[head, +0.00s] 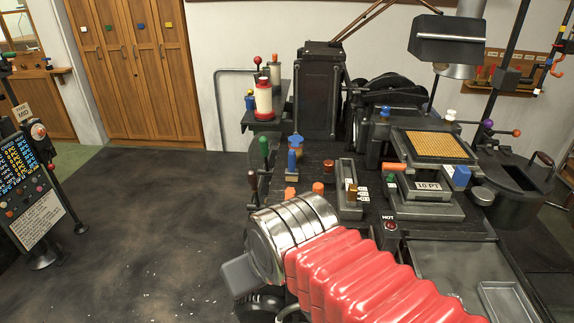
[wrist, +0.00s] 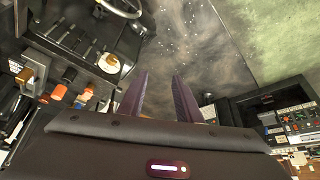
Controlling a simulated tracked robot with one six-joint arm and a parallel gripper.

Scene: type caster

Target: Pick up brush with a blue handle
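A small upright tool with a blue handle (head: 294,157), which looks like the brush, stands on the dark machine bench left of centre in the head view. In the head view my red-sleeved arm crosses the lower front, and the fingers are hidden there.
The dark bench (head: 325,150) holds orange knobs, a long grey tray (head: 346,187), a "10 PT" block (head: 428,186) and a red "HOT" button (head: 390,224). A control panel (head: 30,185) stands far left. Open floor (head: 150,220) lies between.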

